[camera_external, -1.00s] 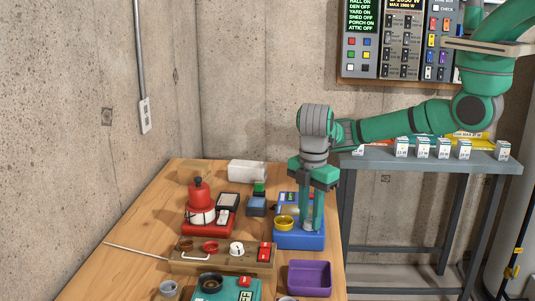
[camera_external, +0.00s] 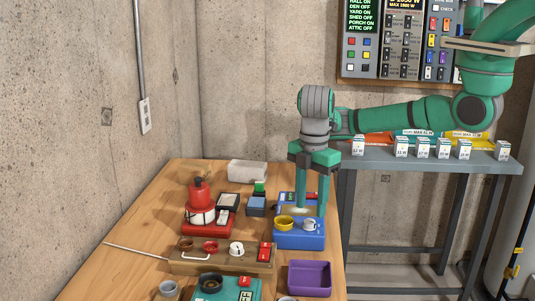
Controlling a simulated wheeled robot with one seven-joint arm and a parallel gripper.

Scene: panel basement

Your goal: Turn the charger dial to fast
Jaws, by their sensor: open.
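My gripper (camera_external: 312,206) points straight down over the blue box-shaped device (camera_external: 287,242) at the right edge of the wooden table. Its two fingers are apart, with nothing seen between them. I cannot tell whether the fingertips touch the device. A yellow round cup-like part (camera_external: 284,223) and a small white cup-like part (camera_external: 309,224) are on the device's near side. The fingers partly hide its far side. No charger label or "fast" mark is readable, so I cannot tell for sure which device is the charger or where its dial points.
On the table (camera_external: 140,233) are a red device (camera_external: 205,222), a wooden board with controls (camera_external: 215,256), a teal device (camera_external: 228,288), a purple tray (camera_external: 309,279) and a white block (camera_external: 248,171). A grey bench (camera_external: 430,160) with small boxes stands behind right.

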